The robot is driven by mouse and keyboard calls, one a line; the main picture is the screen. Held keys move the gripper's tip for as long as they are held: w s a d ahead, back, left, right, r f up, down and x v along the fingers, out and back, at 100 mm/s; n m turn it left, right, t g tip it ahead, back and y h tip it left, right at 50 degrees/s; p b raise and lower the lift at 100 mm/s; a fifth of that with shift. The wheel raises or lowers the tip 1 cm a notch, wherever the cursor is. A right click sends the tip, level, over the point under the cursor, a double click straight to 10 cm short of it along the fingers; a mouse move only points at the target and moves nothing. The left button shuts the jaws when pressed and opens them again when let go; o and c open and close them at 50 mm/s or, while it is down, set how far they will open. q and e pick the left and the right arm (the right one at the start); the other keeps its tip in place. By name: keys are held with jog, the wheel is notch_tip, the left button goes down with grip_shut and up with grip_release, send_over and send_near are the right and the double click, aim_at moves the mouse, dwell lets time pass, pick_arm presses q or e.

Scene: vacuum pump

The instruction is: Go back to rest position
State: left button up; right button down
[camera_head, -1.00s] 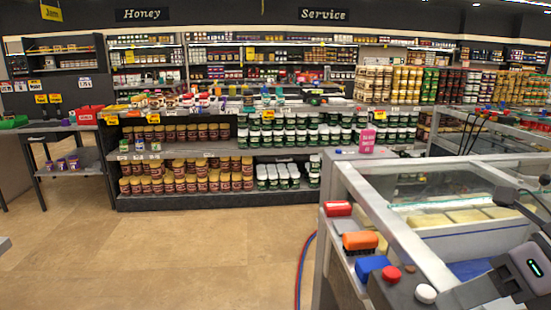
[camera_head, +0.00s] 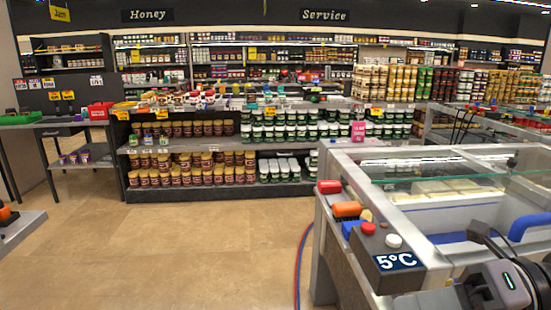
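Part of my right arm (camera_head: 505,284) shows at the bottom right, a grey housing with a small lit strip and dark parts beside it. It is over the near end of the glass-topped display case (camera_head: 345,160). I cannot make out its fingertips or anything held in them. My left gripper is not in the picture. No vacuum pump can be made out.
The case's near end bears a red block (camera_head: 329,187), an orange brush (camera_head: 347,209), a red button (camera_head: 368,228) and a "5°C" label (camera_head: 397,261). Red and blue hoses (camera_head: 302,262) lie beside it. Tan floor (camera_head: 190,245) is open. Stocked shelves (camera_head: 220,192) stand behind.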

jog(key=w+d+f+m+t+h, duration=0.3)
jog(key=f+m+t, duration=0.55)
jog(key=m, duration=0.65)
jog(key=w+d+f+m+t+h, duration=0.1)
jog(key=w+f+m+t+h, duration=0.3)
jog(key=f+m+t, duration=0.8)
jog(key=s+a+f+m+g+h, duration=0.1)
jog(key=s+f+m+g+h, duration=0.4)
jog(key=s+f+m+g, duration=0.5)
jog(key=s+f+g, duration=0.2)
jog(key=s+f, duration=0.1)
jog(key=f, duration=0.3)
jog(key=shift+s+a+f+m, duration=0.2)
jog(key=shift+s+f+m, duration=0.05)
jog(key=shift+s+m, duration=0.1)
